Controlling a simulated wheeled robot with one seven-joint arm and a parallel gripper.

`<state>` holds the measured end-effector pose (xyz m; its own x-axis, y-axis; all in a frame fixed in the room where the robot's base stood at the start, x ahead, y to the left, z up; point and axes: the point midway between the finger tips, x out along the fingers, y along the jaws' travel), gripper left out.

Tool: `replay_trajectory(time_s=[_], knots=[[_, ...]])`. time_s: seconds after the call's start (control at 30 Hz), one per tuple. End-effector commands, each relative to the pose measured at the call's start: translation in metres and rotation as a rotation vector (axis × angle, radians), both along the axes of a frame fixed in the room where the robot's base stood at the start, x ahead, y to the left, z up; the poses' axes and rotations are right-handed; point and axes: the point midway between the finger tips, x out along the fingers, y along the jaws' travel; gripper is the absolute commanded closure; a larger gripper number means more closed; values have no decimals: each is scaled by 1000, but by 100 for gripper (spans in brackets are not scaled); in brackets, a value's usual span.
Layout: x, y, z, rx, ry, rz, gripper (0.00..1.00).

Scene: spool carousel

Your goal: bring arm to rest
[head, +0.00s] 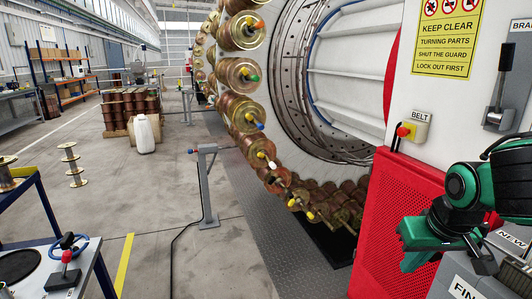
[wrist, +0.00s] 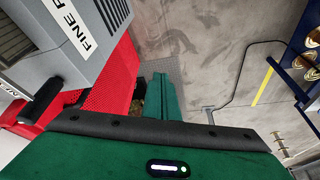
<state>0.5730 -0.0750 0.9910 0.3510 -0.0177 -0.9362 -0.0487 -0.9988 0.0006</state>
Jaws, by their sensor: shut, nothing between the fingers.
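My green arm is at the right edge of the head view, folded in front of the red perforated guard. My gripper (head: 411,264) points down there, beside the grey box with a "FINE" label (head: 466,290). In the wrist view my gripper (wrist: 160,80) has its two green fingers together, with nothing held between them. The grey floor lies beyond the fingertips.
The red guard (head: 392,215) and grey box (wrist: 60,45) are close to my gripper. A large spool carousel (head: 262,115) stands at centre. A belt switch (head: 412,127) and lever (head: 499,95) are on the white panel. Open floor (head: 180,255) lies left.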

Motion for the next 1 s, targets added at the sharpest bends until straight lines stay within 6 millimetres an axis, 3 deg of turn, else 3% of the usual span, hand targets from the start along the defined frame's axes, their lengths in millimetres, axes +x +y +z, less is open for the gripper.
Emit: replay_trajectory(time_s=[0.27, 0.4, 0.63, 0.77, 1.0], knots=[[-49, -50, -8, 16, 122, -179, 100], [-84, -74, -12, 39, 200, -292, 100], [-145, -96, -16, 103, 329, -471, 100], [-156, -98, -16, 118, 354, -502, 100], [-156, -98, -16, 118, 355, -502, 100]])
